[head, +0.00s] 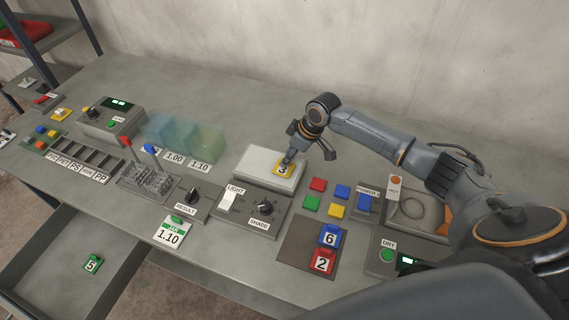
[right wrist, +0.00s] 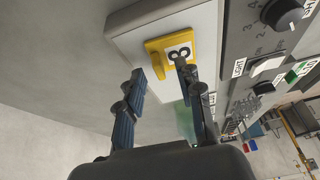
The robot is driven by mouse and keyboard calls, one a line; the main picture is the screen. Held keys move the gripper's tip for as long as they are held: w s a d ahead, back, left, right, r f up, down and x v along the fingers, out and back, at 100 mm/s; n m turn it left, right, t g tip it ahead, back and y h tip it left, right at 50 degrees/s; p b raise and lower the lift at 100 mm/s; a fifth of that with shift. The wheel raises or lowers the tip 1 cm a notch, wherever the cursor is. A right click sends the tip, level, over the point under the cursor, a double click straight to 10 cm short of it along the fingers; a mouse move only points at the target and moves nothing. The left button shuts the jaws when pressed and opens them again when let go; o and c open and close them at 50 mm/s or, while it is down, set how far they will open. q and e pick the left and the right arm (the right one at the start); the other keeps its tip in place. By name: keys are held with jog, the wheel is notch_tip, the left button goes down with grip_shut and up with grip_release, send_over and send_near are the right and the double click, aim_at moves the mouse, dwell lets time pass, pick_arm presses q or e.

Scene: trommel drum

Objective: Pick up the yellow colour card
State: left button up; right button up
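The yellow colour card (head: 282,169), marked 3, lies on a white pad (head: 262,177) at the middle of the bench. In the right wrist view the card (right wrist: 180,43) shows a raised yellow tab at one side. My right gripper (head: 289,157) points down at the card and partly covers it in the head view. In the right wrist view the gripper (right wrist: 162,74) is open, with its fingers apart and nothing held between them. One fingertip overlaps the card's edge in the picture; I cannot tell if it touches. My left gripper is not in view.
Red, blue, green and yellow squares (head: 337,210) sit right of the pad. Blue card 6 (head: 329,236) and red card 2 (head: 322,262) lie on a dark mat. The shade knob box (head: 258,218) stands in front of the pad. Green card 5 (head: 92,265) lies in the open drawer.

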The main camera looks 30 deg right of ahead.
jog(key=shift+w+f, duration=0.2)
jog(key=shift+f, duration=0.25)
jog(key=shift+c, duration=0.2)
grip_shut()
jog(key=shift+r, duration=0.1)
